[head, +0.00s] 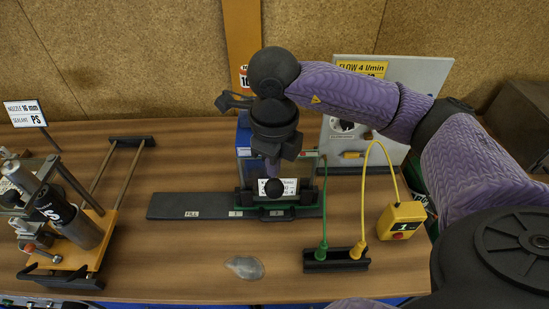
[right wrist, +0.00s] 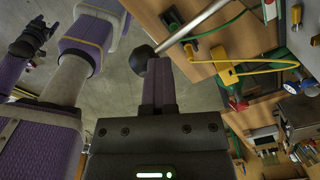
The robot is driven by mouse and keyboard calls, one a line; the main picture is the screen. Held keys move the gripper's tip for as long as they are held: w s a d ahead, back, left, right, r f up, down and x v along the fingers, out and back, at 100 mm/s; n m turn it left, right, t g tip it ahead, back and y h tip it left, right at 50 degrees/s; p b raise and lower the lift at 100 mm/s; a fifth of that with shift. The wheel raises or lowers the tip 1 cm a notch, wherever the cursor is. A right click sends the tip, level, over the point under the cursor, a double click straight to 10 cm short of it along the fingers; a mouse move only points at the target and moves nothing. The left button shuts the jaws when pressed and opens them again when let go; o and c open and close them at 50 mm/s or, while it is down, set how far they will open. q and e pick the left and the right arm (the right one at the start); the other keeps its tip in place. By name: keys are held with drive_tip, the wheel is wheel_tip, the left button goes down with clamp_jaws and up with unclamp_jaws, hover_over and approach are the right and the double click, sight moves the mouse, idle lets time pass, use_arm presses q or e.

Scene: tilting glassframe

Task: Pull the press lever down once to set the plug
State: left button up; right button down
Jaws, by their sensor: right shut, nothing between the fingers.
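The press (head: 247,150) stands mid-table behind a dark rail marked FILL (head: 180,206), largely hidden by my right wrist. A black ball knob (head: 274,187) shows just below my right gripper (head: 272,168) in the head view. In the right wrist view the knob (right wrist: 140,57) sits on a metal lever rod (right wrist: 195,28), by the tips of my shut, empty fingers (right wrist: 158,72). I cannot tell whether they touch it. The plug cannot be made out. A dark end of what looks like my left arm (right wrist: 30,42) shows at the left of that view.
A black socket block (head: 336,262) with green and yellow plugs, and a yellow box (head: 400,220), stand right of the press. A grey flow panel (head: 410,85) is behind. A nozzle fixture (head: 75,235) fills the left. A grey patch (head: 244,267) lies in front.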

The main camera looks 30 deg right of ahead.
wheel_tip(320, 180, up, 8)
drive_tip(key=p, duration=0.5)
